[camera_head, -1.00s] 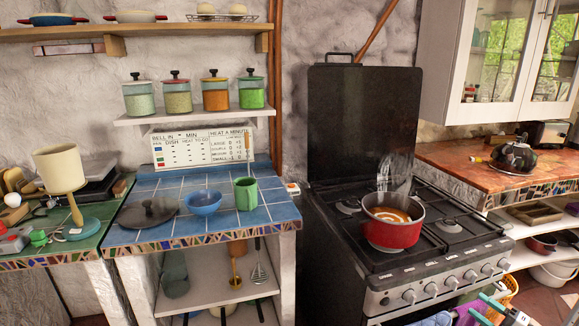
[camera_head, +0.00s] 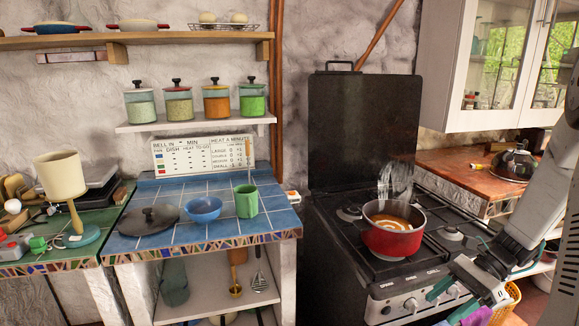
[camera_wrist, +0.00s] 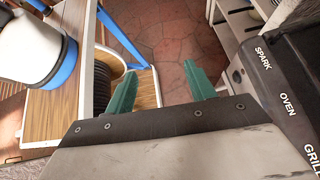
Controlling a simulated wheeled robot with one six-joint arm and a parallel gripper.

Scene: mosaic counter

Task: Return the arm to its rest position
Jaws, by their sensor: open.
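My gripper (camera_head: 449,302) is in the lower right of the head view, in front of the stove and to the right of the red pot. Its two green fingers are apart with nothing between them. In the wrist view my gripper (camera_wrist: 160,78) also shows open and empty, pointing down over the reddish tiled floor. My grey arm comes in from the right edge of the head view.
The red pot (camera_head: 391,241) of orange soup steams on the black stove (camera_head: 340,255). The blue tiled counter (camera_head: 170,185) holds a lid, a blue bowl and a green cup (camera_head: 246,207). A kettle (camera_head: 512,166) stands on the right counter. Wrist view: stove front right, wooden surface left.

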